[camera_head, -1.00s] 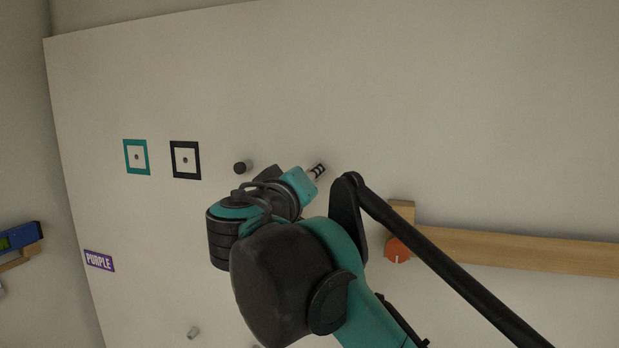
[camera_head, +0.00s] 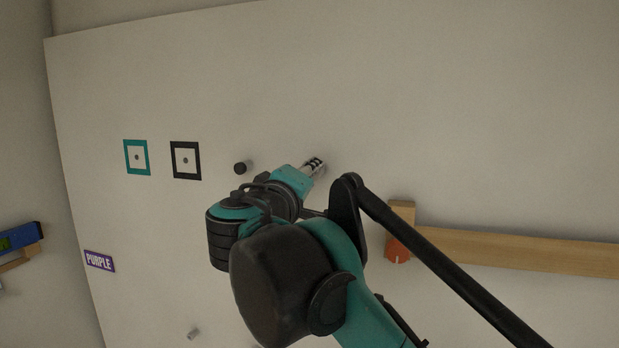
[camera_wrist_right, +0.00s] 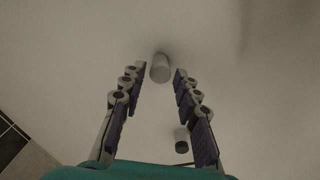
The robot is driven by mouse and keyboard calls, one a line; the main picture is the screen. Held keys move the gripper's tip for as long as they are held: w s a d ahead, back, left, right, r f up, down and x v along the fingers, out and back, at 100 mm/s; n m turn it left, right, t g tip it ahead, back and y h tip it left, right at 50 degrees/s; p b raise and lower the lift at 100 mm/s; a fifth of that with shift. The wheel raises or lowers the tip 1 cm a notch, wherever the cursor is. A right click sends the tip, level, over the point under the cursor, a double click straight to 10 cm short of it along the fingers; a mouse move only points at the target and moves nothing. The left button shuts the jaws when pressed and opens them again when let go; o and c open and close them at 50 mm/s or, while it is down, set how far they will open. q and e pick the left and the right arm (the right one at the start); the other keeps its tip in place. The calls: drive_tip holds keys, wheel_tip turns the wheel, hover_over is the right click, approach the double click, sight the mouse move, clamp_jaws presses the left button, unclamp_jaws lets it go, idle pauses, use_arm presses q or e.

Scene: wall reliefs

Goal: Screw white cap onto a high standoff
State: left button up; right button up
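My right gripper (camera_head: 314,165) reaches the white wall panel in the head view. In the right wrist view (camera_wrist_right: 160,74) its two fingers are spread and empty. A pale, whitish cylinder (camera_wrist_right: 160,67) stands out from the panel between the fingertips, with a gap on both sides; I cannot tell whether it is a cap or a bare standoff. A dark-ended standoff (camera_wrist_right: 181,137) shows lower between the fingers. In the head view a dark-ended standoff (camera_head: 240,168) stands left of my gripper. My left gripper is in neither view.
Teal (camera_head: 137,157) and black (camera_head: 185,160) square frames are on the panel at left, above a PURPLE label (camera_head: 99,261). A small pale peg (camera_head: 193,333) is low down. The upper panel is clear.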

drive_tip(key=n, duration=1.5)
drive_tip(key=shift+n, duration=0.3)
clamp_jaws()
drive_tip(key=m, duration=0.5)
drive_tip(key=m, duration=0.5)
